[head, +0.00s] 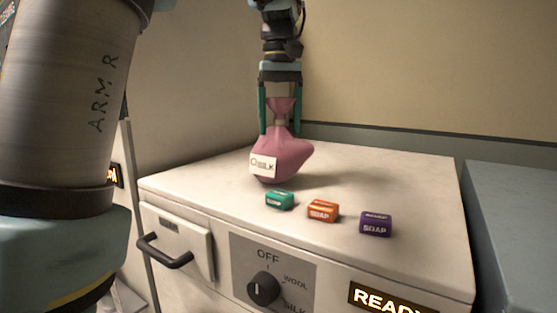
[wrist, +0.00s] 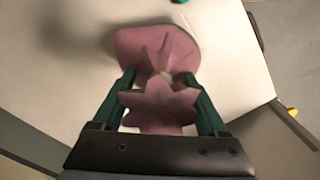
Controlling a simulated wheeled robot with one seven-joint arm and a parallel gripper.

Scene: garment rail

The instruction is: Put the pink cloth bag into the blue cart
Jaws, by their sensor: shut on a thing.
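The pink cloth bag (head: 283,154) has a gathered neck and a white tag reading "SILK". My gripper (head: 279,112) points down with its two green fingers shut on the bag's neck. The bag hangs at or just above the white machine top; I cannot tell whether it touches. In the wrist view the bag (wrist: 158,62) fills the space between and beyond the fingers, and my gripper (wrist: 160,85) has one finger on each side of its neck. No blue cart can be made out for certain.
On the white machine (head: 400,185) stand a green soap block (head: 279,200), an orange one (head: 323,211) and a purple one (head: 376,224). A drawer handle (head: 165,251) and a knob (head: 263,288) are on its front. A blue-grey surface (head: 515,220) lies at right.

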